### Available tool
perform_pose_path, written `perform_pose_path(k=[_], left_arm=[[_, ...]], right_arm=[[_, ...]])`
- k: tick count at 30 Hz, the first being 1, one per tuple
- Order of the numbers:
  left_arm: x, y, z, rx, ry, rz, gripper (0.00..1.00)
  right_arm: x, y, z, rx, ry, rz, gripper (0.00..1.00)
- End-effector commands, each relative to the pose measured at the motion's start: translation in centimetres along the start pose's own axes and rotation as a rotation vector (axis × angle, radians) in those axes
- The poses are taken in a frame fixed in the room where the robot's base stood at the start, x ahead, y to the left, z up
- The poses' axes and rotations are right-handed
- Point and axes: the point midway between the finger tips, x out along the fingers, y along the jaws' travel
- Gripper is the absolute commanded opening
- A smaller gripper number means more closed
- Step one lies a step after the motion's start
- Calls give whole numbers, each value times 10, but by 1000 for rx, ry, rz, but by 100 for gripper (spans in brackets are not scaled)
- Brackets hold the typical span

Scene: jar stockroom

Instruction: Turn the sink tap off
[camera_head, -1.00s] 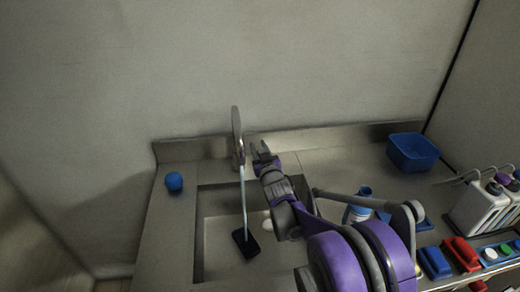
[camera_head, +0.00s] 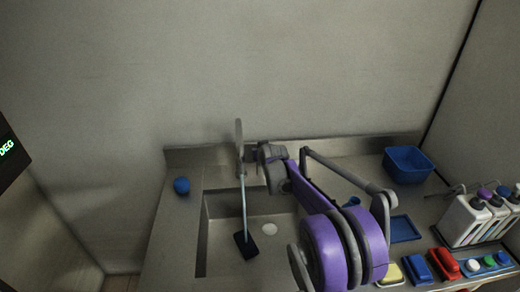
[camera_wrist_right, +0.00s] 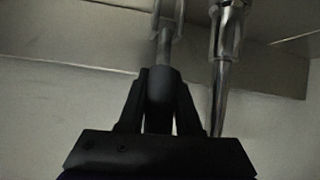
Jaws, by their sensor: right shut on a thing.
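The sink tap (camera_head: 239,140) stands at the back edge of the steel sink (camera_head: 220,262), its tall flat grey part upright. A thin pale streak, looking like running water, drops from it to a dark rectangular thing (camera_head: 246,246) in the basin. My right gripper (camera_head: 254,153) is just right of the tap, at its side. In the right wrist view its dark fingers (camera_wrist_right: 163,85) are shut on a grey rod-like part of the tap (camera_wrist_right: 165,45). The shiny spout (camera_wrist_right: 228,35) shows beside them. The exact contact is partly hidden by the fingers. My left gripper is out of view.
A blue round thing (camera_head: 181,186) sits left of the basin. A blue tub (camera_head: 408,165) stands at the back right. White pump bottles (camera_head: 463,219), a blue tray (camera_head: 403,229) and coloured blocks (camera_head: 443,262) crowd the right counter. A wall rises close behind the tap.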

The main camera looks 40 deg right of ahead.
Motion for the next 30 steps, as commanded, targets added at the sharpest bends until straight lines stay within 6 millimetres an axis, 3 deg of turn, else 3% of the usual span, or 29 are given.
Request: perform_pose_path(k=[10, 27, 28, 30], left_arm=[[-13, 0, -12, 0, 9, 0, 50], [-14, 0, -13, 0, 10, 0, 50], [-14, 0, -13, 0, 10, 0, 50], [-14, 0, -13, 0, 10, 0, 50]], right_arm=[[9, 2, -6, 14, -137, -16, 0], [10, 2, -5, 16, -164, -19, 0], [10, 2, -5, 16, -164, -19, 38], [10, 2, -5, 16, -165, -19, 51]])
